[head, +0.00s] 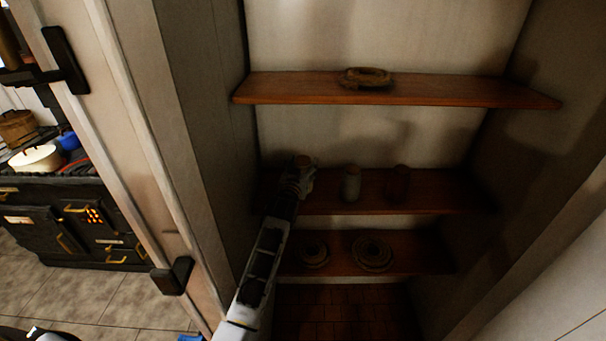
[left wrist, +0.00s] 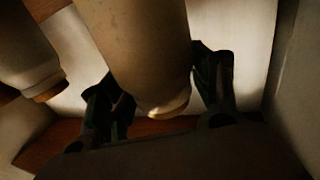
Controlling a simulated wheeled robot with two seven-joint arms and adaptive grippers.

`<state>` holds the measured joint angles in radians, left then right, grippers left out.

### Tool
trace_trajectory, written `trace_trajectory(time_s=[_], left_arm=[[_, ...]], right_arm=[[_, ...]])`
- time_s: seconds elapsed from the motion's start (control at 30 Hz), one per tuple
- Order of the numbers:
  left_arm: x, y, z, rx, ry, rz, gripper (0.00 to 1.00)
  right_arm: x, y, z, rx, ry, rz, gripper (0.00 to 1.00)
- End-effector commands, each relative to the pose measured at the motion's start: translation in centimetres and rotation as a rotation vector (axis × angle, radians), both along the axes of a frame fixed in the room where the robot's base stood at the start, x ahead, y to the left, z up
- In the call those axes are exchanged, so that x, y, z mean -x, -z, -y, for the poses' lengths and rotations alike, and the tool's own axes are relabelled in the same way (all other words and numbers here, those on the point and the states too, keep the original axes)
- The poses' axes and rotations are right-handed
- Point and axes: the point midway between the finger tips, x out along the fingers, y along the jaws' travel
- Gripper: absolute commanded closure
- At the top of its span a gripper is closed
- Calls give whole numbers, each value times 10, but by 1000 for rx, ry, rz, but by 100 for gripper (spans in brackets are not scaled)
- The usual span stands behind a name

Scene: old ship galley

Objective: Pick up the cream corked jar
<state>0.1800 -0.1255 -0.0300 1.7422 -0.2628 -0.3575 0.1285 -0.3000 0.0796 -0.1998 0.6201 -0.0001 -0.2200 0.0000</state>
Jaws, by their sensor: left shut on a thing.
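The cream corked jar (left wrist: 140,50) fills the middle of the left wrist view, between the two dark fingers of my left gripper (left wrist: 160,88). In the head view my left gripper (head: 298,182) is at the left end of the middle shelf. It hides most of the jar there; only the brownish cork top (head: 304,161) shows above it. My left gripper is shut on the jar. I cannot tell whether the jar's base touches the shelf. My right gripper is in neither view.
A grey-green jar (head: 351,184) and a dark reddish jar (head: 398,184) stand to the right on the middle shelf (head: 440,192). Coiled rope (head: 365,77) lies on the upper shelf (head: 460,92). Two round coils (head: 372,252) lie on the lower shelf. The cupboard's left wall (head: 215,110) is close to my arm.

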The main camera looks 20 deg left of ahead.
Motion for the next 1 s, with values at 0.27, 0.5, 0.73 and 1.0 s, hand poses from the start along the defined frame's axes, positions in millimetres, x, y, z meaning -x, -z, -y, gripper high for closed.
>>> trace_trajectory(time_s=[0.27, 0.5, 0.73, 1.0], left_arm=[[0, -43, 0, 0, 1, 9, 81], [0, -64, 0, 1, 0, 7, 81], [0, -69, 0, 0, 0, 6, 81], [0, -68, 0, 0, 0, 5, 81]], right_arm=[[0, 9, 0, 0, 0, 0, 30], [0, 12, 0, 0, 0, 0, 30], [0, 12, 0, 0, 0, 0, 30], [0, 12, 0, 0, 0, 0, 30]])
